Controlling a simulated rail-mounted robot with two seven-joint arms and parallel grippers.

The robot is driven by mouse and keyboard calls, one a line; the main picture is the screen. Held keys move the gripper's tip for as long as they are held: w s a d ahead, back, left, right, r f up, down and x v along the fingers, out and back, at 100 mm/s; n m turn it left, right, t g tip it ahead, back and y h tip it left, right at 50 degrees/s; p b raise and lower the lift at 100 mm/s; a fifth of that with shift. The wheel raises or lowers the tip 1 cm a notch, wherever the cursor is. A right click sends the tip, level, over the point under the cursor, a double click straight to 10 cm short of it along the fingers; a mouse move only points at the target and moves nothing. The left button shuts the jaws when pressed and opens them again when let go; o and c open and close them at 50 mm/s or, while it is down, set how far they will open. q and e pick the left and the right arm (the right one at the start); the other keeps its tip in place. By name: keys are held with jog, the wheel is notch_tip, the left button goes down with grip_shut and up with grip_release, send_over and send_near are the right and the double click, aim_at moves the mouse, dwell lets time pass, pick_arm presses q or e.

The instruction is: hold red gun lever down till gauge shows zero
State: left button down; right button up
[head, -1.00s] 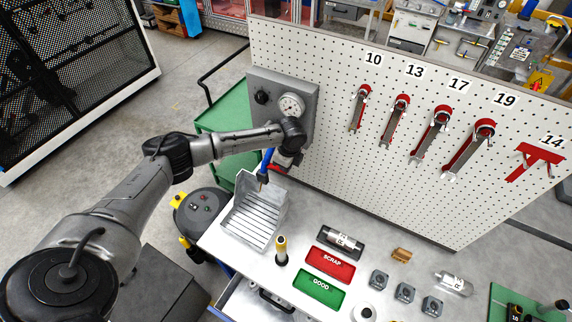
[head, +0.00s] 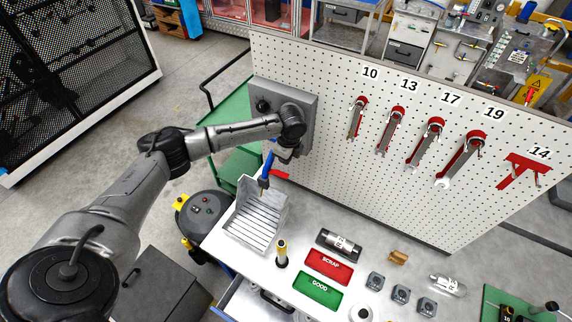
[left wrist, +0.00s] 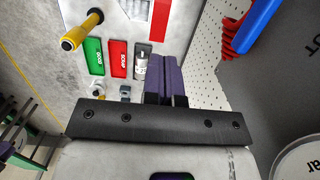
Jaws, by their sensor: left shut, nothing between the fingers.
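The blue gun (head: 267,168) hangs nose-down over the slatted metal tray, below the grey gauge box (head: 312,104). Its red lever (head: 279,174) shows beside it to the right. In the left wrist view a blue part (left wrist: 262,22) and a red patch (left wrist: 161,18) are cut by the top edge. The gauge dial is hidden behind my left wrist in the head view; part of its white face (left wrist: 302,160) shows in the left wrist view, with no needle visible. My left gripper (left wrist: 168,58) is shut and empty, its dark purple fingers together. My right gripper is out of view.
The slatted tray (head: 232,226) sits at the bench's left end. A yellow-handled tool (head: 282,252) stands upright beside it, near the red SCRAP (head: 329,265) and green GOOD (head: 318,290) pads. The pegboard (head: 340,170) with wrenches rises behind.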

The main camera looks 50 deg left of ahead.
pick_arm(q)
notch_tip(320, 180, up, 7)
jog(key=b, duration=0.1)
jog(key=shift+a+f, duration=0.15)
jog(key=shift+f, duration=0.05)
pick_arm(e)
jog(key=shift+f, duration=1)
pick_arm(q)
jog(key=shift+s, duration=0.1)
jog(key=shift+f, duration=0.1)
